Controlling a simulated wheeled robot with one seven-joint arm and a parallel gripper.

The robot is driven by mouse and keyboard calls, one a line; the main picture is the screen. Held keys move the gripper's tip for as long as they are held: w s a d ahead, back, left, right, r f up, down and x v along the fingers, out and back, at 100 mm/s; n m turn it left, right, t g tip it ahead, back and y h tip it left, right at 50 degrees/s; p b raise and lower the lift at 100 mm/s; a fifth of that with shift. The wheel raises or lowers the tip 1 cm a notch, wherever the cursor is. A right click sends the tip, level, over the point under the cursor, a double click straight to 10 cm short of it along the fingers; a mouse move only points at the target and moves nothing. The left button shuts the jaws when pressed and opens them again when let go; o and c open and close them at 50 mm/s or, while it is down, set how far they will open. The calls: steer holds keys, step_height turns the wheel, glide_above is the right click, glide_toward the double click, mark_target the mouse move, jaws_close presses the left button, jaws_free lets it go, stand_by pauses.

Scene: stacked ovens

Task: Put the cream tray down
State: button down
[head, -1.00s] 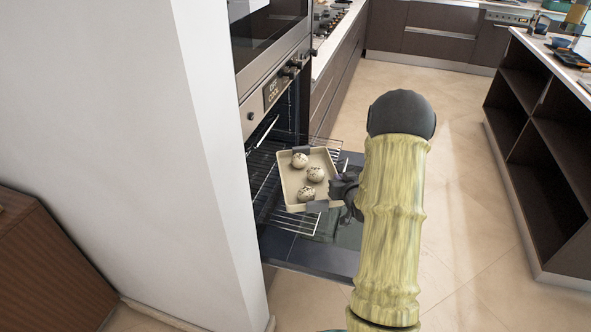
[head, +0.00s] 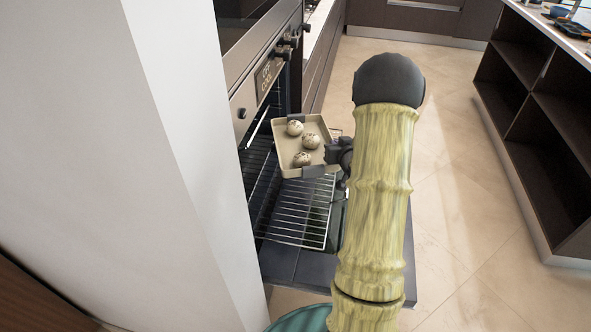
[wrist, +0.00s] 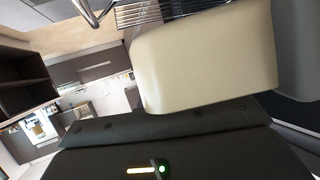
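The cream tray (head: 287,153) holds three round pale buns (head: 311,141) and has dark grips at its ends. In the head view it is in front of the open oven, over or above the far part of the pulled-out wire rack (head: 297,212); I cannot tell whether it touches the rack. My gripper (head: 337,155) is at the tray's right edge and appears shut on it; its fingers are mostly hidden. In the wrist view the tray's cream side (wrist: 205,65) fills the middle, close to the camera.
The oven door (head: 310,268) hangs open below the rack. A white wall (head: 185,150) stands close on the left. A dark shelved island (head: 535,110) stands on the right. The tiled floor (head: 450,200) between is clear.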

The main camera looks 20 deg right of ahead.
steer(key=shift+r, duration=0.15)
steer(key=b, duration=0.1)
glide_above(332, 178)
steer(key=shift+f, duration=3.25)
step_height(332, 178, down, 4)
steer(key=shift+w+r+b, duration=0.1)
steer(key=shift+r+b, duration=0.1)
steer(key=shift+b, duration=0.25)
steer(key=c, duration=2.1)
jaws_free()
steer(key=shift+f, duration=0.15)
steer(key=o, duration=0.5)
steer(key=shift+c, duration=0.2)
